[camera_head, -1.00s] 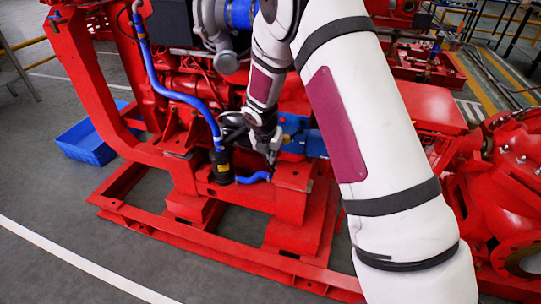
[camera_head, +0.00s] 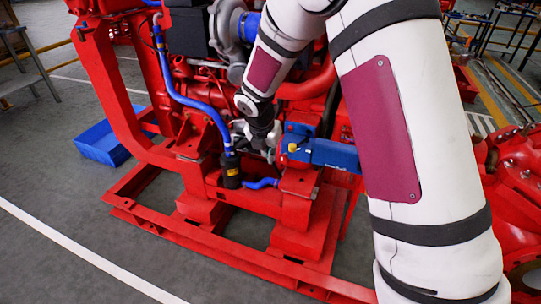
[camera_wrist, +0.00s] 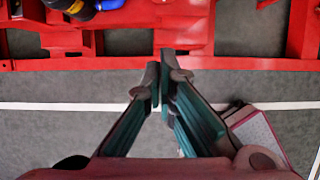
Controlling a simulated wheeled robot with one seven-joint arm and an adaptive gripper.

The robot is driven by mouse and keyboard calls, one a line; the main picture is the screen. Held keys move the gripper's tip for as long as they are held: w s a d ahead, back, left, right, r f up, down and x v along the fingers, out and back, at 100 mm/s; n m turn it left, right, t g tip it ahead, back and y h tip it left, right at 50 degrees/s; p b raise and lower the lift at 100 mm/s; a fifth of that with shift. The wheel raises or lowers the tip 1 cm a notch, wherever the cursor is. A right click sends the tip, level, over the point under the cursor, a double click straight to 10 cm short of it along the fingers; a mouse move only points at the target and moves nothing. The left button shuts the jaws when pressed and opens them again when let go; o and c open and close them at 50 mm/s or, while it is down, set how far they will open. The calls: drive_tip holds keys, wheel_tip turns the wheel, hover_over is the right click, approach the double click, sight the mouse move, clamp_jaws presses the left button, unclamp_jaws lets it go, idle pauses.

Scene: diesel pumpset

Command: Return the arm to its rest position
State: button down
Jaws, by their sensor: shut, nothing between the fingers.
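My arm, white with dark bands and maroon panels, reaches from the lower right to the upper middle in the head view and bends down in front of the red pumpset (camera_head: 300,212). My gripper (camera_wrist: 162,78) is shut and empty in the wrist view, its fingertips together over the grey floor near the red base rail (camera_wrist: 230,63). In the head view the wrist is small and dark in front of the engine, and the fingers are hard to make out there. The upper arm hides part of the pumpset's right side.
A black filter-like canister (camera_head: 231,170) with a blue hose (camera_head: 190,100) stands close to the wrist in the picture. A blue unit (camera_head: 335,154) is to its right. A blue crate (camera_head: 100,145) lies on the floor at left. The floor at lower left is clear.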

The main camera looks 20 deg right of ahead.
idle(0.4)
drive_tip(key=s+d+r+m+g, duration=0.1)
drive_tip(key=s+d+r+m, duration=0.2)
drive_tip(key=s+r+m, duration=0.5)
drive_tip(key=s+d+r+m, duration=0.2)
drive_tip(key=s+r+m, duration=0.5)
drive_tip(key=s+r, duration=0.35)
drive_tip(key=s+a+r+m+g+y, duration=0.1)
drive_tip(key=s+m, duration=0.6)
drive_tip(key=s, duration=0.5)
drive_tip(key=s+a+r+m+y, duration=0.1)
drive_tip(key=s+m+y, duration=0.1)
drive_tip(key=s+m, duration=0.75)
wheel_tip(320, 180, up, 15)
drive_tip(key=s+n+t+p, duration=0.2)
drive_tip(key=n+p, duration=0.1)
drive_tip(key=p, duration=1.1)
drive_tip(key=shift+t, duration=0.4)
